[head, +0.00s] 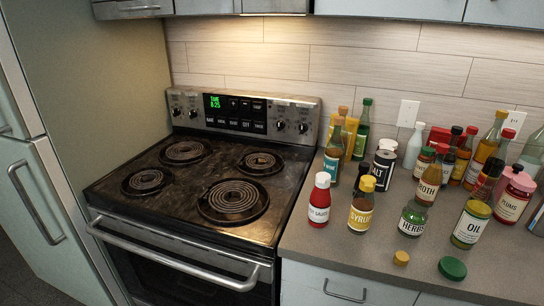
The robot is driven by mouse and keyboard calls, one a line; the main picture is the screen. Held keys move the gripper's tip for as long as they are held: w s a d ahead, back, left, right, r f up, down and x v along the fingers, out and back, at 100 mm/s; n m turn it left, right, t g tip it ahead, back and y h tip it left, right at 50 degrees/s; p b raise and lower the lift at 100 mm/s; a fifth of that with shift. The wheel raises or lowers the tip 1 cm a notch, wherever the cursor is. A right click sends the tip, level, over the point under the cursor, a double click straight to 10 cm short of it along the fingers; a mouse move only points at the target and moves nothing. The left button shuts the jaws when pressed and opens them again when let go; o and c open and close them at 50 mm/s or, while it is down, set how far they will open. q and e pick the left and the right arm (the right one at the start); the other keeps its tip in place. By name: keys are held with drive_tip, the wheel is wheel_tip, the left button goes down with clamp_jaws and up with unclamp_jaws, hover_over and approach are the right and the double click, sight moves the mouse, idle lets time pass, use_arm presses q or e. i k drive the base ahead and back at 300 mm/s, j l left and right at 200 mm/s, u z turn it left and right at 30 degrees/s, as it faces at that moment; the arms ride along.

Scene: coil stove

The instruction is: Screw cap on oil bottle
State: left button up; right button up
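The oil bottle (468,228) is a short, wide greenish jar with a white label reading OIL. It stands upright near the front right of the counter. Its top looks olive-yellow; I cannot tell whether that is a lid or an open mouth. A wide green cap (453,268) lies on the counter in front of it, apart from it. A smaller yellow cap (401,257) lies to the left of the green one. Neither of my grippers shows in the head view.
A HERBS jar (413,219), a SYRUP bottle (361,207) and a red SAUCE bottle (319,200) stand left of the oil. Several bottles crowd behind, with a PLUMS jar (514,199) at right. The coil stove (205,185) is left. The counter's front strip (345,262) is mostly clear.

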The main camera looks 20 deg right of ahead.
sight(478, 209)
drive_tip(key=z, duration=1.85)
